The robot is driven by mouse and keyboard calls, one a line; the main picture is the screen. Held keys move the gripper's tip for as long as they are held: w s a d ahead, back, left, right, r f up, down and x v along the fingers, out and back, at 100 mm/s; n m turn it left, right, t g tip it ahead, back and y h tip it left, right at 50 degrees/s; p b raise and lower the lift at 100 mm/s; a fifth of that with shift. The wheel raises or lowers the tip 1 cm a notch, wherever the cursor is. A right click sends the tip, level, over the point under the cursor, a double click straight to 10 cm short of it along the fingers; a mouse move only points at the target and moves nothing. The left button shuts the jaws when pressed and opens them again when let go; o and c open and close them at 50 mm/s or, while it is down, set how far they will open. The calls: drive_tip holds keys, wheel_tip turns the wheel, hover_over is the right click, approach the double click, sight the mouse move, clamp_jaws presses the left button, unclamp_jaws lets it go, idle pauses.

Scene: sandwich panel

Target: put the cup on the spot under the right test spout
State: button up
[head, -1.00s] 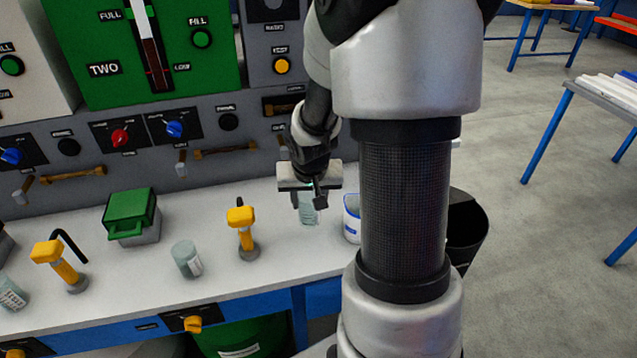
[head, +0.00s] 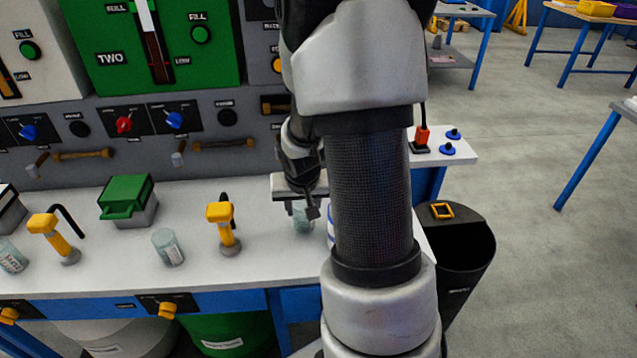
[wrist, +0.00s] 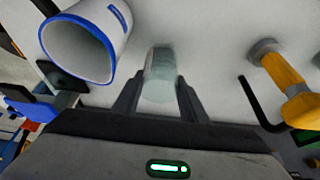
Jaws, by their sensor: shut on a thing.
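My gripper (head: 301,208) is shut on a clear glass cup (head: 302,222) near the right end of the white bench. In the wrist view the pale cup (wrist: 160,72) sits between my two fingers (wrist: 158,95). I cannot tell whether its base touches the bench. The right test spout, a yellow tap (head: 221,212) with a black curved pipe, stands to the left of my gripper. A second yellow tap (head: 45,225) stands farther left. The spot under the right spout cannot be made out.
A white container with a blue rim (wrist: 85,45) is close beside the held cup, partly hidden by my arm in the head view. Another glass cup (head: 168,248) stands left of the right tap. A green-topped box (head: 127,198) is behind it. A black bin (head: 462,250) stands right.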

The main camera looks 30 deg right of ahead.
drive_tip(key=w+d, duration=0.9)
drive_tip(key=d, duration=0.1)
drive_tip(key=shift+w+p, duration=0.3)
drive_tip(key=shift+w, duration=0.05)
drive_tip(key=w+d, duration=0.2)
drive_tip(key=shift+w+d, duration=0.25)
drive_tip(key=shift+d, duration=0.05)
drive_tip(key=shift+f, duration=0.75)
drive_tip(key=shift+a, duration=0.1)
drive_tip(key=shift+f+b, duration=0.2)
drive_tip(key=shift+b, duration=0.15)
drive_tip(key=o, duration=1.3)
